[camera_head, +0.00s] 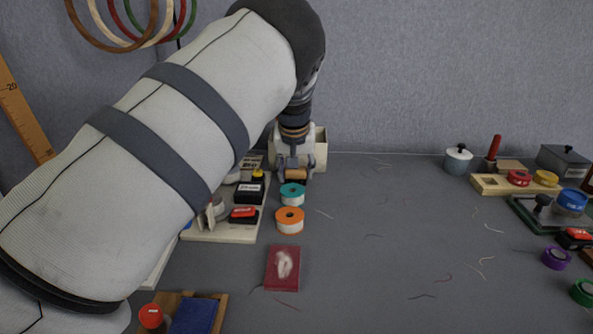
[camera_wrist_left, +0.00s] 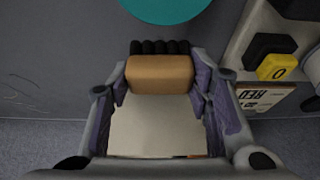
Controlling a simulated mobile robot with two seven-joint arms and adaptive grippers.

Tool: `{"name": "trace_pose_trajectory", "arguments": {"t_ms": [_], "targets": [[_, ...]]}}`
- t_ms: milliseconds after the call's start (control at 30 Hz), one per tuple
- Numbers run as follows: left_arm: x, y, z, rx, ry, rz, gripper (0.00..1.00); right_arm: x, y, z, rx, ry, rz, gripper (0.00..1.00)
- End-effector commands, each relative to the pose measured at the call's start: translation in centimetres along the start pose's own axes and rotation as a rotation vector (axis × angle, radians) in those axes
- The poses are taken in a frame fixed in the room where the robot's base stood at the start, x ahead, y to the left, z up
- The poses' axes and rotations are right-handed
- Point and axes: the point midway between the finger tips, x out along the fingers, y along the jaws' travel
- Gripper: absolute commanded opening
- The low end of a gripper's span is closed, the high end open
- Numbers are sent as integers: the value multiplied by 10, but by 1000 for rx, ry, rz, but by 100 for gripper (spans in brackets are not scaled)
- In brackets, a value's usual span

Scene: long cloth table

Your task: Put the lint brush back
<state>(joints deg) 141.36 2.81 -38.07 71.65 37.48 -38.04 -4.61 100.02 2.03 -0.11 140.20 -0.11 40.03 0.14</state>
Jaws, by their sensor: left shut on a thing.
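My left gripper (camera_head: 293,170) reaches down at the back of the table, near the wall. It is shut on a tan wooden block with a dark ridged edge, which looks like the lint brush (camera_head: 297,175). In the left wrist view the lint brush (camera_wrist_left: 160,74) sits between the fingertips of the left gripper (camera_wrist_left: 160,85). A cream box (camera_head: 320,150) stands right behind the gripper; a pale surface, likely this box (camera_wrist_left: 155,125), shows between the fingers. I cannot tell whether the brush touches it. My right gripper is not in view.
A teal spool (camera_head: 292,190) and an orange spool (camera_head: 289,215) stand just in front of the gripper. A cream tray (camera_head: 222,234) with stamps is to the left. A red pad (camera_head: 271,272) with white fluff lies nearer. The middle of the table holds only loose threads.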

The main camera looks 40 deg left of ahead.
Motion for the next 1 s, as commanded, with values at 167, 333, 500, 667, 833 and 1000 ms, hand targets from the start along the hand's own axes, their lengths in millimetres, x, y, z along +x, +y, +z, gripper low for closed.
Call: {"name": "trace_pose_trajectory", "arguments": {"t_ms": [167,333,500,667,833,1000], "targets": [[0,0,0,0,1,1,19,-1,0,0,0,1,0,40],[1,0,0,0,1,1,65,-1,0,0,0,2,0,40],[1,0,0,0,1,1,65,-1,0,0,0,2,0,40],[-2,0,-1,1,2,1,65,0,0,0,0,1,0,40],[-43,1,-4,-1,10,7,65,-11,0,-4,0,26,-1,40],[-90,1,-3,0,8,6,65,-21,-1,-9,1,51,-3,40]]}}
